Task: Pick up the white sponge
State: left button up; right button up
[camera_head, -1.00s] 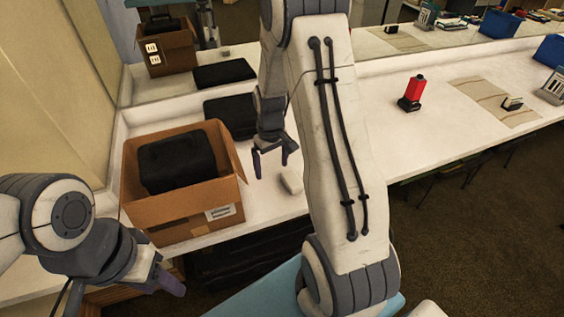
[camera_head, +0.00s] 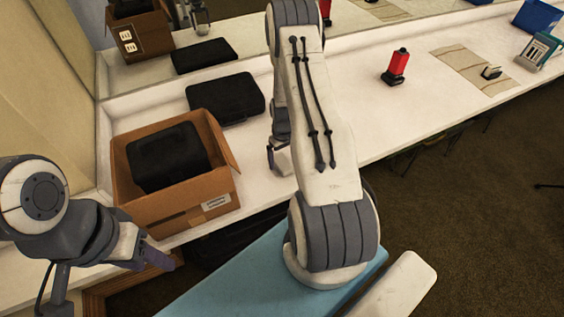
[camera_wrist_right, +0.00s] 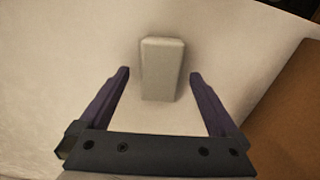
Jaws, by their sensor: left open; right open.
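The white sponge (camera_wrist_right: 162,68) lies on the white counter, upright in the right wrist view. My right gripper (camera_wrist_right: 160,76) is open, its two purple fingers on either side of the sponge's line, with the sponge between and just beyond the tips. I see no finger touching it. In the head view my right gripper (camera_head: 279,164) is low over the counter, partly hidden by my arm, and I cannot clearly make out the sponge there. My left gripper (camera_head: 158,257) is open and empty at the lower left, in front of the cardboard box.
A cardboard box (camera_head: 190,212) holding a black case (camera_head: 168,157) stands left of my right gripper; its brown side (camera_wrist_right: 290,125) shows in the wrist view. Another black case (camera_head: 225,98) lies behind. A red object (camera_head: 397,66) stands to the right, with clear counter between.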

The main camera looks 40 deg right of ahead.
jog(key=shift+f, duration=1.1)
jog(key=c, duration=1.4)
jog(key=shift+c, duration=0.2)
jog(key=shift+w+r, duration=0.1)
jog(key=shift+r, duration=0.4)
jog(key=r, duration=0.1)
jog(key=r+b, duration=0.1)
jog(key=d+r+b, duration=0.1)
jog(key=shift+s+r, duration=0.2)
jog(key=shift+s, duration=0.05)
jog(key=s+d+r+b, duration=0.3)
jog(key=d+r, duration=0.3)
jog(key=d, duration=0.3)
jog(key=shift+s+d+r, duration=0.25)
jog(key=shift+s+r, duration=0.1)
jog(key=shift+s, duration=0.55)
